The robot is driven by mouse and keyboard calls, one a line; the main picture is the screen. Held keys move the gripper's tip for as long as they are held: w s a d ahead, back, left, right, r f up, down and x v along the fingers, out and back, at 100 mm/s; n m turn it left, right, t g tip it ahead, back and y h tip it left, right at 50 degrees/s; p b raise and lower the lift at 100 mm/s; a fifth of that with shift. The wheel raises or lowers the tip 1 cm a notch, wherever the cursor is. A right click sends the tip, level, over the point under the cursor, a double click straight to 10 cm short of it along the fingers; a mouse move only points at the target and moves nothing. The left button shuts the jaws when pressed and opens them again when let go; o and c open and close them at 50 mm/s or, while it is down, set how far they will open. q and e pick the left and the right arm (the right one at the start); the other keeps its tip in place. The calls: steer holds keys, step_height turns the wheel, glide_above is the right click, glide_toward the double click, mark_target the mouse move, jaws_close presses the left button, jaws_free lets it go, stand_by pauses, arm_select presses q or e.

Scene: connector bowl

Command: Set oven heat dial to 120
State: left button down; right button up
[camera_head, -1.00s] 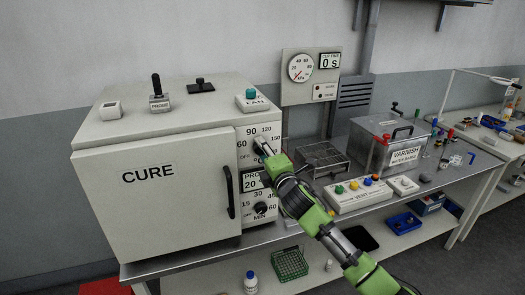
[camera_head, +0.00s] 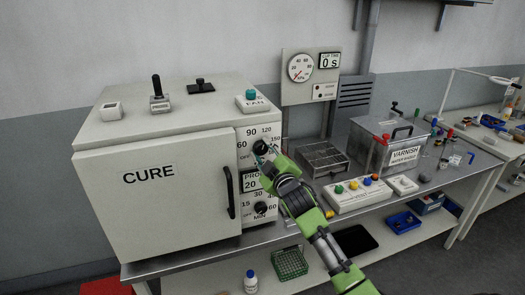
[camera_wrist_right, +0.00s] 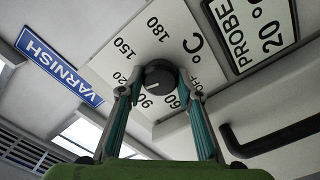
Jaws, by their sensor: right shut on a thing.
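The oven (camera_head: 150,205) is a pale box marked CURE, with a white control panel at its right front. The heat dial (camera_head: 260,147) is a dark round knob on that panel, ringed by the numbers 60 to 180 and OFF. My right gripper (camera_head: 267,156) is at the dial. In the right wrist view its two fingers (camera_wrist_right: 159,92) stand on either side of the dial (camera_wrist_right: 159,74), shut on it. I cannot clearly read which number the dial points to. My left gripper is not in view.
Below are a PROBE display (camera_head: 250,183) reading 20 and a MIN dial (camera_head: 261,208). The oven's black door handle (camera_head: 229,192) stands out left of them. A wire rack (camera_head: 325,158), button box (camera_head: 358,193) and varnish box (camera_head: 385,150) stand right of the arm.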

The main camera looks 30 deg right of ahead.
steer(key=shift+m, duration=0.7)
steer(key=o, duration=1.1)
steer(key=shift+s, duration=0.1)
steer(key=v, duration=1.1)
steer(key=shift+s+a, duration=0.2)
steer(key=shift+s, duration=0.2)
